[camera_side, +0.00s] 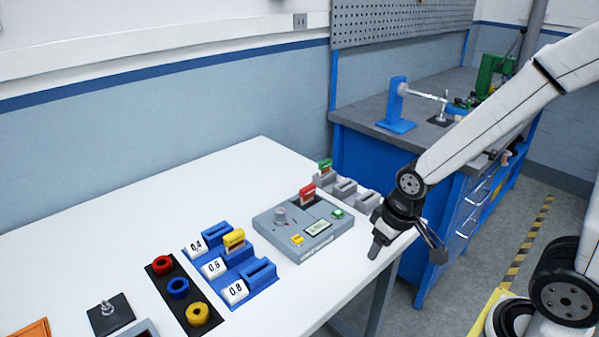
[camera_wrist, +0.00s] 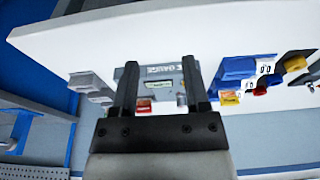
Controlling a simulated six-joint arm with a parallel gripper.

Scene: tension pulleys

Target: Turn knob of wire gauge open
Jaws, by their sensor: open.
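The wire gauge (camera_side: 304,229) is a grey box on the white table, with a small screen, a yellow button and a green button. Its knob (camera_side: 280,214) is a grey upright cylinder on the back left of the top. A red block (camera_side: 307,193) stands in a dark slot at its back. In the wrist view the gauge (camera_wrist: 160,72) appears upside down between and behind my fingers, with the knob (camera_wrist: 181,100) near one finger in the picture. My gripper (camera_side: 407,252) is open and empty, right of the gauge near the table's edge, apart from it.
A blue holder (camera_side: 262,291) marked 0.4, 0.6 and 0.8 holds a yellow block (camera_side: 234,239). A black strip (camera_side: 160,283) carries red, blue and yellow rings. Grey holders (camera_side: 345,187) with a green block (camera_side: 325,166) stand behind the gauge.

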